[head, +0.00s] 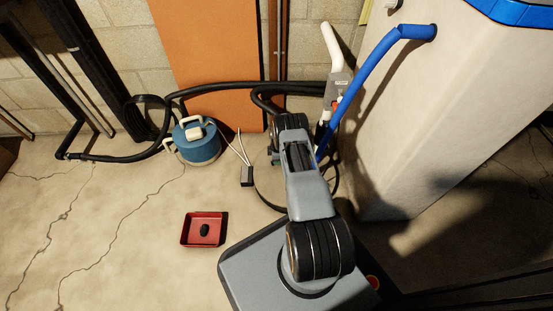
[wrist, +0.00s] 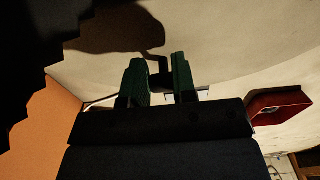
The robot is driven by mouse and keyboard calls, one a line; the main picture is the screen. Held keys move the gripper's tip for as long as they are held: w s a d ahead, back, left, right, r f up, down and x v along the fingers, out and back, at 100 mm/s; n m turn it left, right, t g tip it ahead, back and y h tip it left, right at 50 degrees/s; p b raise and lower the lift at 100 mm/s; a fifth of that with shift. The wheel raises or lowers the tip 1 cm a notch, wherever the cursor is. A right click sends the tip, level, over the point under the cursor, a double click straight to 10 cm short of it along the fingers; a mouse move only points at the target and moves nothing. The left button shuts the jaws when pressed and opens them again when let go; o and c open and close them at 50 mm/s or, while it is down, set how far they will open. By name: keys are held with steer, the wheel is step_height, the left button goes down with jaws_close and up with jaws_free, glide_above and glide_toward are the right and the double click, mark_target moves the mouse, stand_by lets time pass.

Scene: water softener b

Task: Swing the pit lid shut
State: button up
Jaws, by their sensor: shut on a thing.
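A round, pale disc with a dark rim (head: 268,190), which looks like the pit lid, shows in the head view behind and left of my arm. My arm covers much of it, so I cannot tell its exact tilt. In the wrist view my gripper (wrist: 160,82) has its two green fingers close together, shut on a small dark piece (wrist: 157,66) between them. This piece looks like a handle, but it is too dark to be sure. In the head view the fingers are mostly hidden behind my arm.
A blue pump (head: 196,142) with a black hose stands left of the disc. A small dark box (head: 247,176) lies at its left edge. A red tray (head: 187,230) sits on the floor.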

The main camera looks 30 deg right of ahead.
steer(key=shift+s+f, duration=0.1)
steer(key=shift+s+d+f, duration=0.2)
steer(key=shift+d+f, duration=0.1)
steer(key=shift+f, duration=0.3)
steer(key=shift+s+d+f, duration=0.15)
steer(key=shift+d+f, duration=0.15)
steer(key=shift+f, duration=0.3)
steer(key=o, duration=0.9)
steer(key=shift+w+r, duration=0.1)
steer(key=shift+c, duration=0.2)
steer(key=shift+r, duration=0.1)
